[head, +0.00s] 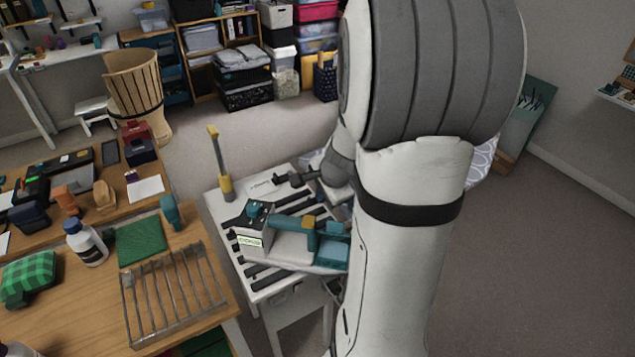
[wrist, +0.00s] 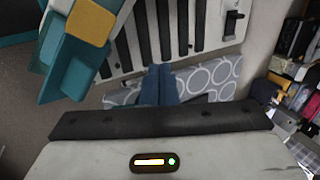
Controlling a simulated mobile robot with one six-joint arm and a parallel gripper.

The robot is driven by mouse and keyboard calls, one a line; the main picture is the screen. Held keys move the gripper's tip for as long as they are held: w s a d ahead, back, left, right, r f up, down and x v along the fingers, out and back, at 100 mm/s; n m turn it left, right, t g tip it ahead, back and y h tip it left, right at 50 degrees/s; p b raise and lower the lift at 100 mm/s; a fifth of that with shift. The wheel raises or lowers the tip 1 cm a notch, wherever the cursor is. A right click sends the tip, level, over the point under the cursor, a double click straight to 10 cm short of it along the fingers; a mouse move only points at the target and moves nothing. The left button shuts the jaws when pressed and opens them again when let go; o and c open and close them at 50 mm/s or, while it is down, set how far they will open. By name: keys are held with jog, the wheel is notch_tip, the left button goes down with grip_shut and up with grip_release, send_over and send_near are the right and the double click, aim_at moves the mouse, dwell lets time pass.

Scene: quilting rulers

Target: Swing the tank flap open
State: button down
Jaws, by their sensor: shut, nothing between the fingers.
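The steam iron (head: 291,240), teal and white, rests on a white stand with black strips (head: 262,285). Its yellow piece (head: 309,226) sits on top, with a blue-teal part (head: 331,250) at its right end, partly behind my arm. I cannot tell for sure which part is the tank flap. In the wrist view the iron's teal parts (wrist: 77,68) and yellow piece (wrist: 88,22) are at upper left. My gripper (wrist: 160,72) is shut and empty, its blue fingers to the right of these teal parts, apart from them in the picture. In the head view my arm hides the gripper.
A wooden table (head: 75,330) at left holds a clear slotted rack (head: 180,305), a white bottle (head: 86,244) and a green mat (head: 142,242). Circle-patterned cloth (wrist: 215,78) lies beyond my fingers. Floor at right is clear.

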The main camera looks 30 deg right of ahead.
jog(key=shift+w+a+f+p, duration=0.1)
jog(key=shift+w+f+p, duration=0.15)
jog(key=shift+w, duration=0.55)
jog(key=shift+w+d+f+p, duration=0.15)
jog(key=shift+w+p, duration=0.25)
jog(key=shift+w, duration=0.4)
jog(key=shift+w+a+f+p, duration=0.2)
jog(key=shift+w+p, duration=0.1)
jog(key=shift+w, duration=0.5)
jog(key=shift+s+f, duration=0.1)
